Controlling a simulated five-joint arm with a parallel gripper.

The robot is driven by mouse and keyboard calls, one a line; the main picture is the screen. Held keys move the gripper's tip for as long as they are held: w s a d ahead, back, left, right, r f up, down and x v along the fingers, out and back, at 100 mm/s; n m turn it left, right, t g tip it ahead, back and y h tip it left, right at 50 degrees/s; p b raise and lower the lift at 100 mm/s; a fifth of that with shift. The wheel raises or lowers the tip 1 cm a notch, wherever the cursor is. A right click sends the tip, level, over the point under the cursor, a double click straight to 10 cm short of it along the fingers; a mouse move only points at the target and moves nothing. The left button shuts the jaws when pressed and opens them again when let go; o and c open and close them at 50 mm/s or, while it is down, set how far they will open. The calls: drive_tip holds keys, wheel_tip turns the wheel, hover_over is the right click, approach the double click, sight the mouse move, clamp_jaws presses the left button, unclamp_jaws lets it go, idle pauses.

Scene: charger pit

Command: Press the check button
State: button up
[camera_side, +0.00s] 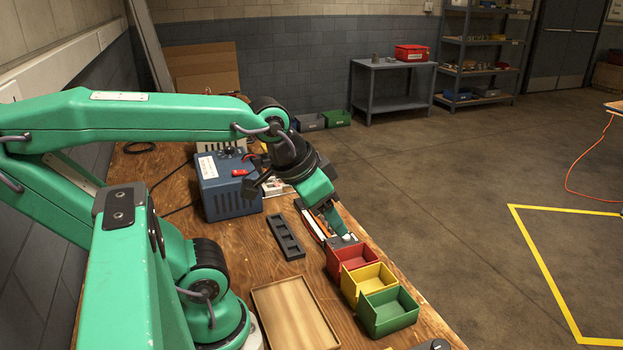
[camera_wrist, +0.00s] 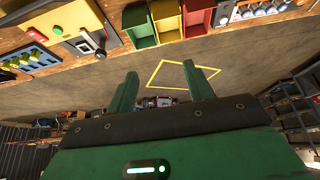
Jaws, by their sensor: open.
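My gripper (camera_side: 333,222) points down near the bench's right edge, in the side view close to a small grey box (camera_side: 343,241) with a pale top piece, behind the red bin. I cannot tell whether it touches the box. In the wrist view my gripper's two green fingers (camera_wrist: 162,90) stand wide apart with nothing between them. A grey panel (camera_wrist: 85,42) with a dark round knob or button shows at the upper left there, apart from the fingers. No label is readable, so I cannot be sure that this is the check button.
Red (camera_side: 352,258), yellow (camera_side: 368,283) and green (camera_side: 388,310) open bins stand in a row along the bench edge. A dark slotted tray (camera_side: 285,237), a wooden tray (camera_side: 295,315) and a blue box (camera_side: 230,190) sit on the bench. Bare wood lies between them.

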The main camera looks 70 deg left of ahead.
clamp_jaws()
idle(1.6)
